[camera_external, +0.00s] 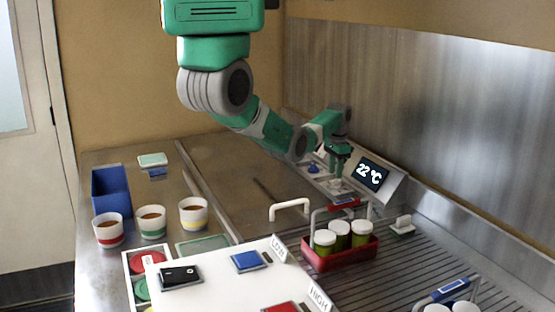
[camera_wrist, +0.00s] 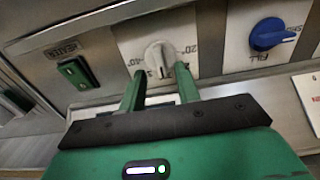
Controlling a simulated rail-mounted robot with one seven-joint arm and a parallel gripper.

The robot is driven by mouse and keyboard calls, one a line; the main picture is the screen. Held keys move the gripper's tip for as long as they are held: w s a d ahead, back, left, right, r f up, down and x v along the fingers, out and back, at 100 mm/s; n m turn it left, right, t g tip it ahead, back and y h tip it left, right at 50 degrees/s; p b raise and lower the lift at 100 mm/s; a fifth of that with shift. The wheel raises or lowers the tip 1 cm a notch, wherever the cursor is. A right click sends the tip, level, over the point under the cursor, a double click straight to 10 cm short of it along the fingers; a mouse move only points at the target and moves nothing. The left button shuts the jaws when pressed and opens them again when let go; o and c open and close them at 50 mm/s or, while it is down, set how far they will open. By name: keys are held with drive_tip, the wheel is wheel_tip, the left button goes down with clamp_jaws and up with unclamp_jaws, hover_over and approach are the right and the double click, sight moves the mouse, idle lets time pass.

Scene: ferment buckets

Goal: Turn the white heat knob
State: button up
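The white heat knob (camera_wrist: 160,57) sits on a white dial plate with temperature marks such as 20° and 40°, on a metal panel. My gripper (camera_wrist: 160,70) is open, with one green finger on each side of the knob's lower part in the wrist view. I cannot tell whether either finger touches it. In the external view my gripper (camera_external: 339,168) points down at the control panel by the back wall, and the knob is hard to make out there. The display (camera_external: 371,174) reads 22 °C.
A blue knob (camera_wrist: 270,34) marked FILL is beside the white one. A green switch (camera_wrist: 77,73) is on the other side. A red crate (camera_external: 341,258) of jars stands in front of the panel. Cups (camera_external: 151,222) and a blue bin (camera_external: 111,193) are at left.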

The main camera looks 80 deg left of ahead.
wheel_tip(320, 180, up, 5)
drive_tip(key=shift+f, duration=0.15)
idle(0.5)
